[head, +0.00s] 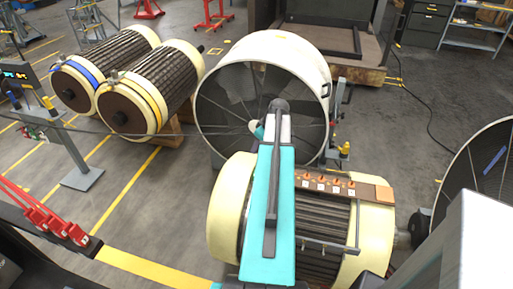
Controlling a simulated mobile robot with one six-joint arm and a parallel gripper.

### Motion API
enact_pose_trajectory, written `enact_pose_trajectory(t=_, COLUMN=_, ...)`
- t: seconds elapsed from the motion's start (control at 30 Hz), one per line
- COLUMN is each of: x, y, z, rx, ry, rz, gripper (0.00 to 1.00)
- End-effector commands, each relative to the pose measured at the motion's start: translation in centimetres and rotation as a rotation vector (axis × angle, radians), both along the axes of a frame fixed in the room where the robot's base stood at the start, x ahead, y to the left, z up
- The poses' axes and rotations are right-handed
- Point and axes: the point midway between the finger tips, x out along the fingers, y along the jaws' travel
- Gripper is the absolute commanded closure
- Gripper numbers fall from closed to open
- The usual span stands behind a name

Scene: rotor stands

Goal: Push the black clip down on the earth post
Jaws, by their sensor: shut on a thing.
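My teal and white arm reaches up the middle of the head view. Only a small part of my gripper (257,129) shows, at the arm's left edge in front of the large round fan-like housing. A thin dark cable (185,133) runs from the left to it. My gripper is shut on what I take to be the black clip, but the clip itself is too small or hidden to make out. The near rotor (376,226) carries a strip with several orange posts (322,183). I cannot tell which post is the earth post.
The round housing (301,48) stands behind my arm. Two cream-ended rotors (130,83) lie at the back left. A grey-footed stand (82,178) is at the left, with red clips (55,225) on a rack at lower left. Floor between them is clear.

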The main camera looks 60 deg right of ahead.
Motion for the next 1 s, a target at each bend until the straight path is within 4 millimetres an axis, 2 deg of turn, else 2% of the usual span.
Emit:
enact_pose_trajectory(t=0.37, x=0.0, y=0.0, z=-0.8, rx=0.0, ry=0.0, rz=-0.001, gripper=1.0)
enact_pose_trajectory(t=1.0, x=0.0, y=0.0, z=-4.0, rx=0.001, ry=0.0, rz=-0.002, gripper=1.0)
